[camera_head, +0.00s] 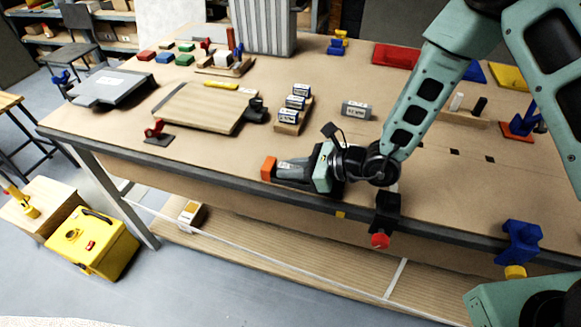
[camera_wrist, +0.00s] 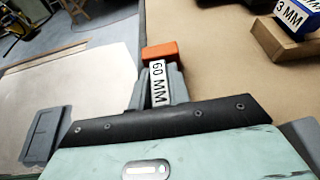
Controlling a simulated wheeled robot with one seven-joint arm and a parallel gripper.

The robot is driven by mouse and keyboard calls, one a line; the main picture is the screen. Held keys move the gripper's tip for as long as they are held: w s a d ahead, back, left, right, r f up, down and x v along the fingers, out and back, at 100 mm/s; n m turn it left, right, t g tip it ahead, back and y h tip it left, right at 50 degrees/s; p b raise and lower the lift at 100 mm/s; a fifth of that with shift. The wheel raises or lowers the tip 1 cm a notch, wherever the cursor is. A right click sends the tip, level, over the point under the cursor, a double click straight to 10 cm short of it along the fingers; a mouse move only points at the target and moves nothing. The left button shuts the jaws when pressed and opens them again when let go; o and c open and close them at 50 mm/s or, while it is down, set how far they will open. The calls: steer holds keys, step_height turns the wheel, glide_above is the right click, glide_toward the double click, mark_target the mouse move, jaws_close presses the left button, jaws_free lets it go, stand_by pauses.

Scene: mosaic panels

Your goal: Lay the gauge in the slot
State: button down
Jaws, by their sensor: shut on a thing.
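The gauge (camera_head: 269,169) has an orange end and a white label reading "60 MM"; it also shows in the wrist view (camera_wrist: 160,51). My gripper (camera_head: 288,171) is shut on it near the table's front edge, with the orange end sticking out past the fingertips. The fingers flank the label in the wrist view (camera_wrist: 161,88). I cannot tell whether the gauge touches the table. A wooden rack (camera_head: 287,129) behind the gripper holds three blue-and-white labelled blocks; its corner shows in the wrist view (camera_wrist: 285,43). I cannot make out which opening is the slot.
A grey labelled block (camera_head: 356,110) lies right of the rack. A wooden board (camera_head: 203,108) and a small red clamp (camera_head: 156,130) stand to the left. A black clamp with a red knob (camera_head: 386,212) grips the front edge. The brown tabletop around the rack is mostly free.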

steer(key=shift+f, duration=0.15)
steer(key=c, duration=1.3)
jaws_free()
steer(key=shift+o, duration=0.2)
steer(key=b+v, duration=0.3)
steer(key=v, duration=1.4)
steer(key=shift+d+b, duration=0.2)
steer(key=shift+b, duration=0.15)
